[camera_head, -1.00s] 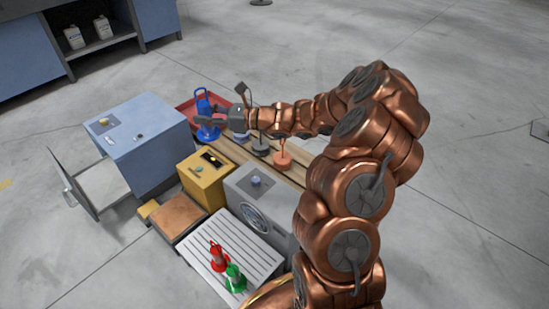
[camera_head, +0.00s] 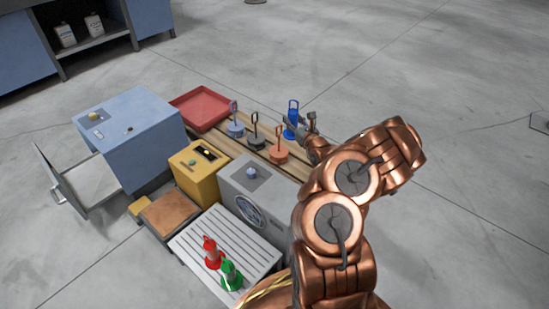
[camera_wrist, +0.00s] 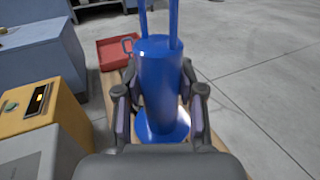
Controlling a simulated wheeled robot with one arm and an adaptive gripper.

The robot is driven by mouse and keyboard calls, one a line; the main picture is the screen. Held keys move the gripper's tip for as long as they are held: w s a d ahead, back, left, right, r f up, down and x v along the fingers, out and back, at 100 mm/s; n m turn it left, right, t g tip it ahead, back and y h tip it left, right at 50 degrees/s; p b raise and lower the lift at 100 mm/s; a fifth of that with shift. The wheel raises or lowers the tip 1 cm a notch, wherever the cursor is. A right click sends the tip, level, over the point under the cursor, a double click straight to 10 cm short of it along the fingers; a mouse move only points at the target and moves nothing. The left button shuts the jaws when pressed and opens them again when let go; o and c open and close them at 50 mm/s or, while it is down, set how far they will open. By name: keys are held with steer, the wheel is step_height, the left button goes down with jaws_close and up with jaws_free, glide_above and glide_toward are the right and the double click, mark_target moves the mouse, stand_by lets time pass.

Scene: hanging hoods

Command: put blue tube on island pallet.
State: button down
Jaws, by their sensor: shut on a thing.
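The blue tube (camera_head: 292,115), with a tall loop handle and flared base, is upright in my gripper (camera_head: 303,125), near the right back of the wooden slatted platform (camera_head: 211,141). The wrist view shows the tube (camera_wrist: 157,75) between both fingers (camera_wrist: 157,100), which are shut on its body. Its handle top is cut off there. I cannot tell how high its base is. A white slatted top (camera_head: 205,262) in front holds a red tube (camera_head: 212,253) and a green tube (camera_head: 231,275). I cannot tell which surface is the island pallet.
The wooden platform bears a red tray (camera_head: 203,106) and blue-grey (camera_head: 235,129), dark grey (camera_head: 257,144) and orange (camera_head: 279,157) handled pieces. A yellow box (camera_head: 194,178), grey machine (camera_head: 245,190) and blue cabinet (camera_head: 135,150) with an open drawer stand nearby.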

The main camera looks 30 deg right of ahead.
steer(key=s+d+f+m+g+h+b, duration=0.2)
steer(key=s+d+f+m+h, duration=0.2)
steer(key=s+d+f+h, duration=0.5)
steer(key=d+f+b, duration=0.1)
steer(key=f, duration=0.3)
steer(key=d+f+y+b, duration=0.1)
steer(key=f+b, duration=0.1)
steer(key=f, duration=0.2)
steer(key=f+y+b, duration=0.1)
steer(key=f+b, duration=0.1)
steer(key=f, duration=0.2)
steer(key=shift+w+d+f, duration=0.1)
steer(key=shift+d+f, duration=0.1)
steer(key=shift+d, duration=0.2)
steer(key=shift+r, duration=0.15)
steer(key=c, duration=1.1)
jaws_free()
steer(key=shift+f, duration=0.2)
steer(key=shift+c, duration=0.2)
steer(key=o, duration=0.4)
steer(key=shift+o, duration=0.2)
steer(key=shift+r, duration=0.15)
